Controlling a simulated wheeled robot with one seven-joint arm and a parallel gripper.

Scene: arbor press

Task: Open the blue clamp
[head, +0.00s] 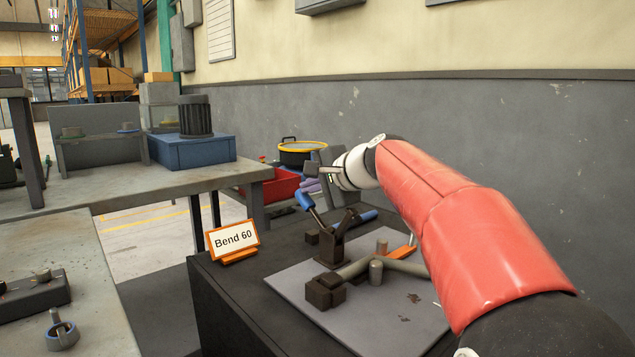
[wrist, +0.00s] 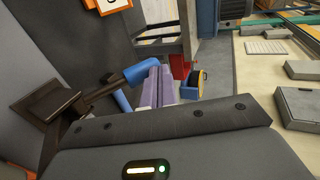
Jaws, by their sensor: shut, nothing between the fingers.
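The blue clamp shows in the head view as a blue-gripped handle (head: 305,201) on a dark arm, tilted up to the left from a dark brown bracket (head: 333,246). In the wrist view the blue handle (wrist: 140,73) lies left of centre, on a dark arm running down-left.
A bent grey bar, pegs and an orange piece (head: 400,253) sit on the grey plate (head: 300,290). A "Bend 60" sign (head: 232,239) stands at the left edge. A red bin (head: 284,182) is behind.

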